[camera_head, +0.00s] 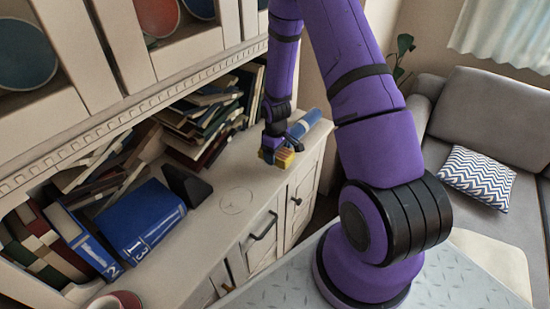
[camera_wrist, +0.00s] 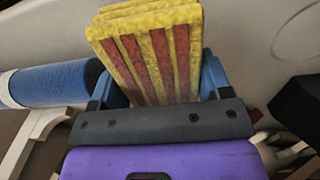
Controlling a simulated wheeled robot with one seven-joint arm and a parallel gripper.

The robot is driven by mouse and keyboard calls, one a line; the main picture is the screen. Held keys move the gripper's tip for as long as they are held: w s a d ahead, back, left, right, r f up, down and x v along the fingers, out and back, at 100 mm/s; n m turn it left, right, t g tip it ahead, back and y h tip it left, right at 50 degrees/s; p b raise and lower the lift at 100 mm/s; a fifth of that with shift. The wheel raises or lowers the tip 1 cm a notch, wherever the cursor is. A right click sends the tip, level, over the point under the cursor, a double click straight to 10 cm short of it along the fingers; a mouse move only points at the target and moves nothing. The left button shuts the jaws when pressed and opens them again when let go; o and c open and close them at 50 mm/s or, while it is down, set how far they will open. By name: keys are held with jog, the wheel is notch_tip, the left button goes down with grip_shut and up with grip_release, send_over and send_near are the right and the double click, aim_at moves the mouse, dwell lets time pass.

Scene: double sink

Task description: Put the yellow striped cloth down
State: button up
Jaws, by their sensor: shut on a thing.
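The yellow striped cloth (camera_wrist: 150,55) is a folded, thick yellow piece with red stripes. In the wrist view my gripper (camera_wrist: 160,85) has its blue fingers on both sides of it and is shut on it. In the head view the cloth (camera_head: 284,158) shows as a small yellow patch at the tip of my gripper (camera_head: 272,152), low over the right part of the cabinet's counter (camera_head: 235,185). I cannot tell whether the cloth touches the counter.
A blue roll (camera_head: 304,124) lies just right of the cloth, close to my gripper; it also shows in the wrist view (camera_wrist: 50,84). Books (camera_head: 205,125) are piled behind and left. A blue binder (camera_head: 142,221) and a dark stand (camera_head: 186,185) are further left. The counter's front middle is clear.

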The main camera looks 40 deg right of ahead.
jog(key=shift+w+d, duration=0.15)
jog(key=shift+w, duration=0.3)
jog(key=shift+w+d+f, duration=0.1)
jog(key=shift+w+f, duration=0.1)
jog(key=shift+f, duration=1.6)
jog(key=shift+f, duration=0.1)
jog(key=o, duration=1.2)
